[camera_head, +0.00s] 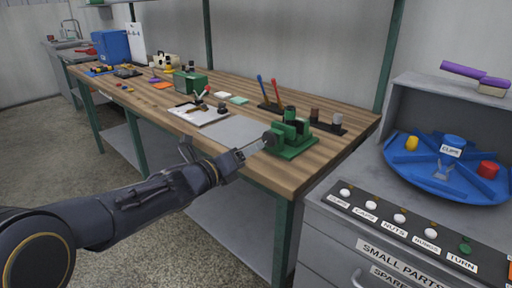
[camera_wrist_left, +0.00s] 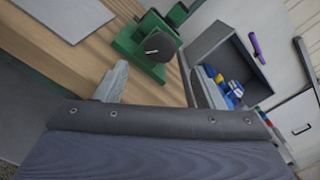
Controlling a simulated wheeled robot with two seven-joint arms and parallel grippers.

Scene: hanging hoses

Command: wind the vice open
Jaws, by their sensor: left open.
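The green vice (camera_head: 292,136) is fixed near the front right corner of the wooden bench. A dark round part with a pale bar (camera_head: 269,139) faces my left gripper at its left side. In the left wrist view the vice (camera_wrist_left: 138,42) is ahead of the fingers, with the dark round disc (camera_wrist_left: 159,46) toward me. My left gripper (camera_head: 250,150) is just left of the disc in the head view. In the wrist view its fingers (camera_wrist_left: 152,85) are spread apart, with nothing seen between them. I cannot tell how far the vice jaws are apart. My right gripper is not in view.
The wooden bench (camera_head: 335,150) has a grey mat (camera_head: 238,131), a clipboard (camera_head: 200,115) and a dark tool rack (camera_head: 325,124) near the vice. A grey cabinet at right carries a blue round tray (camera_head: 411,162) and labelled knobs (camera_head: 399,218). The floor before the bench is clear.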

